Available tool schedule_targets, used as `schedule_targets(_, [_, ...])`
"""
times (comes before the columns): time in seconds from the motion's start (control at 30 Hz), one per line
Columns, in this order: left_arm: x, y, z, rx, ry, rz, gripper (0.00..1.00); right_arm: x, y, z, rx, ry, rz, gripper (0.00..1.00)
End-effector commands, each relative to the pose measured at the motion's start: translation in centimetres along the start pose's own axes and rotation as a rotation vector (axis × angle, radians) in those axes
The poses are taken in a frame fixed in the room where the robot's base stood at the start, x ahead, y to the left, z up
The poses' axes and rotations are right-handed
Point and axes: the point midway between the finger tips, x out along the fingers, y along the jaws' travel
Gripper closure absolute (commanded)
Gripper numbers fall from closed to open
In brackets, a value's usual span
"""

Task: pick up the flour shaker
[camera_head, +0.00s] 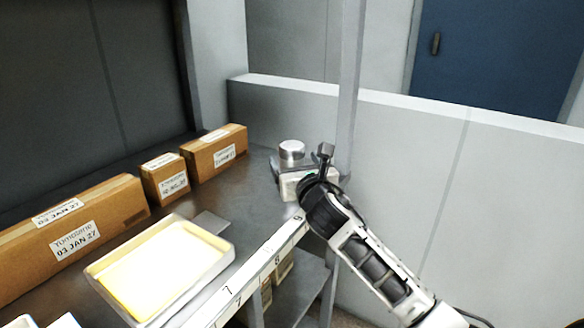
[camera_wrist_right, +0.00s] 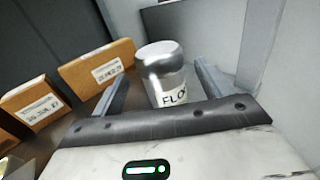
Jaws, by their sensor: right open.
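The flour shaker (camera_head: 291,151) is a silver metal cylinder standing at the far right end of the dark shelf. In the right wrist view the shaker (camera_wrist_right: 165,75) shows a white label reading "FLO", with the rest cut off by my gripper. My right gripper (camera_head: 300,163) is open, its two fingers spread to either side of the shaker. The wrist view shows the shaker between and slightly beyond the fingers, with a visible gap on the right; contact on the left cannot be told. The shaker's lower part is hidden. My left gripper is not in view.
Several labelled cardboard boxes (camera_head: 217,152) line the back of the shelf. A shallow metal tray (camera_head: 222,262) with a pale yellow slab lies at the front. A grey upright post (camera_head: 348,90) stands close to my right gripper, with a light wall (camera_head: 430,150) beyond.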

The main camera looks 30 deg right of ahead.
Motion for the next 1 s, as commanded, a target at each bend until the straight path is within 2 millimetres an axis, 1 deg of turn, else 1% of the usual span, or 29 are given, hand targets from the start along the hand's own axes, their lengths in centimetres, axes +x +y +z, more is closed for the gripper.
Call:
schedule_targets(0.13, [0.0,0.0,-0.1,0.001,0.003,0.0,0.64,1.3,-0.1,0.3,0.003,0.0,-0.002,0.23])
schedule_targets(0.27, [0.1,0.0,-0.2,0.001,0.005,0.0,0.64,3.3,-0.1,0.9,0.005,-0.001,-0.001,0.23])
schedule_targets(0.4, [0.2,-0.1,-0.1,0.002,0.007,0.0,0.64,4.9,-0.1,0.8,0.003,0.0,0.0,0.23])
schedule_targets(0.5, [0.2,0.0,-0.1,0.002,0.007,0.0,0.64,5.3,-0.1,0.7,0.001,0.001,0.0,0.23])
schedule_targets(0.7, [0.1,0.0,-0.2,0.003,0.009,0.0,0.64,5.3,-0.1,0.8,0.001,0.001,0.0,0.23])
schedule_targets(0.77, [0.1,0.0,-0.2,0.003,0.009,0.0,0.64,5.3,-0.1,0.8,0.001,0.001,0.0,0.39])
schedule_targets(0.8, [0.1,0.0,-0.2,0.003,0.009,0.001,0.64,5.3,-0.1,0.8,0.001,0.001,0.0,0.5])
schedule_targets(0.9, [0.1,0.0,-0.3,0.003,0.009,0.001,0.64,5.3,-0.1,0.8,0.001,0.001,0.0,0.76])
schedule_targets(1.0, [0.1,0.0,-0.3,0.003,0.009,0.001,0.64,5.3,-0.1,0.9,0.001,-0.001,0.001,0.76])
